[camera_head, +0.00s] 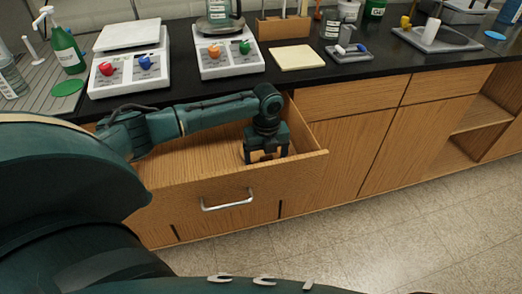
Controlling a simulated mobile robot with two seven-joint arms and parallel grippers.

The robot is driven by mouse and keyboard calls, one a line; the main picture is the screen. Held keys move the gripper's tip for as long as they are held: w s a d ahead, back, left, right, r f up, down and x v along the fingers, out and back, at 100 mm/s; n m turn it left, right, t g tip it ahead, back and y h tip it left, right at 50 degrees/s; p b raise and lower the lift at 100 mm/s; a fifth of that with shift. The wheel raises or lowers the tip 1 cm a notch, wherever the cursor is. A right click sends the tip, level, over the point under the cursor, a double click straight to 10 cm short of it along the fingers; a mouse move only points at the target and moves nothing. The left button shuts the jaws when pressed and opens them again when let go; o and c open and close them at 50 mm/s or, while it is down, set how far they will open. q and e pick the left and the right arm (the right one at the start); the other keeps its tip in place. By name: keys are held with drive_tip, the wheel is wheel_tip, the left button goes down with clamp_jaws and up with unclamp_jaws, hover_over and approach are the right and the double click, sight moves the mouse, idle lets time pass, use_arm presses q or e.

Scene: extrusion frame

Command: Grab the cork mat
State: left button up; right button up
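My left arm reaches from the left over a pulled-out wooden drawer (225,187). My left gripper (267,155) points down inside the drawer, near its right end. Its fingers look spread, with a tan patch showing between them. A small curved edge (242,153) shows just left of the fingers; it may belong to a round mat lying in the drawer, mostly hidden by the gripper. I cannot tell for sure that it is the cork mat, or whether the fingers touch it. My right gripper is not in view.
The drawer's front wall and silver handle (227,201) stand toward me. The tiled floor at right is clear.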

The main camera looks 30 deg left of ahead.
use_arm(q)
drive_tip(key=c, duration=1.5)
drive_tip(key=shift+r, duration=0.1)
drive_tip(key=shift+c, duration=0.2)
